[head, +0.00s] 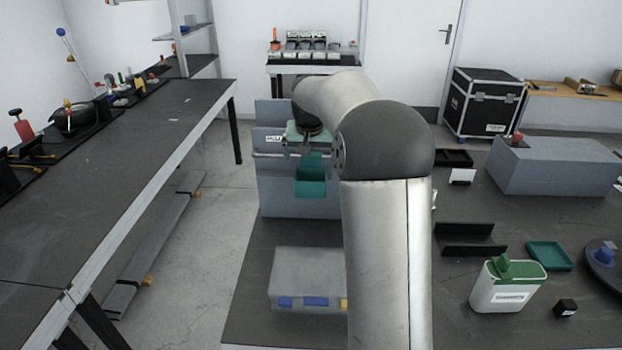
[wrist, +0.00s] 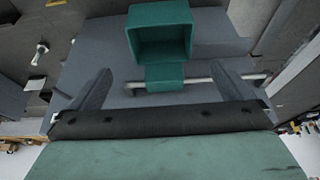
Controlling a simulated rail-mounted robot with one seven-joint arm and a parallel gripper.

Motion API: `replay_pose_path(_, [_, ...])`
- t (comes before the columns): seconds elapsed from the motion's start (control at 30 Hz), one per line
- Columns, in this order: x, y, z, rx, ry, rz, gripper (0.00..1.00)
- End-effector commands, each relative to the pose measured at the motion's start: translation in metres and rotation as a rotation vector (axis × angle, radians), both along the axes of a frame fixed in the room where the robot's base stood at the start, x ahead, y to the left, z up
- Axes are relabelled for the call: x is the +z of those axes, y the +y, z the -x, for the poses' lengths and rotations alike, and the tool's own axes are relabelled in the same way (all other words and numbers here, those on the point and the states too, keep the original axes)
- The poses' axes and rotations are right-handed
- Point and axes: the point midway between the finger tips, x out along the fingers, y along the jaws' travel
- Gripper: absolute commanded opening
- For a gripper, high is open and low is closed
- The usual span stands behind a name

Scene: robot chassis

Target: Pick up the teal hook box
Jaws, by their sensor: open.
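The teal hook box (head: 310,183) hangs on the front of a grey upright panel (head: 275,200), below my gripper (head: 300,149) in the head view. In the wrist view, the open teal box (wrist: 161,42) shows with its hook tab at a thin metal rail (wrist: 195,82). My gripper (wrist: 164,72) is open there, with one grey finger on each side of the hook tab and a visible gap to both. The box looks empty. My arm hides part of the panel in the head view.
A grey box (head: 305,277) lies in front of the panel. To the right are a green-lidded white container (head: 506,290), a flat teal tray (head: 549,256), a black bracket (head: 468,246) and a large grey block (head: 555,168). A long workbench (head: 150,135) stands left across a floor gap.

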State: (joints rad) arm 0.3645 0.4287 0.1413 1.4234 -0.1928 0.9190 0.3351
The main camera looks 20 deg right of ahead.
Motion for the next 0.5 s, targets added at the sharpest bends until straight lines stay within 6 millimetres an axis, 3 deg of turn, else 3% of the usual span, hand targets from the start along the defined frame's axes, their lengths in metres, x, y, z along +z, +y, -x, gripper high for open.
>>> replay_pose_path(0.13, [-0.024,-0.004,-0.009,-0.001,0.002,-0.003,1.00])
replay_pose_path(0.5, [-0.055,-0.011,-0.021,0.000,0.004,-0.002,1.00])
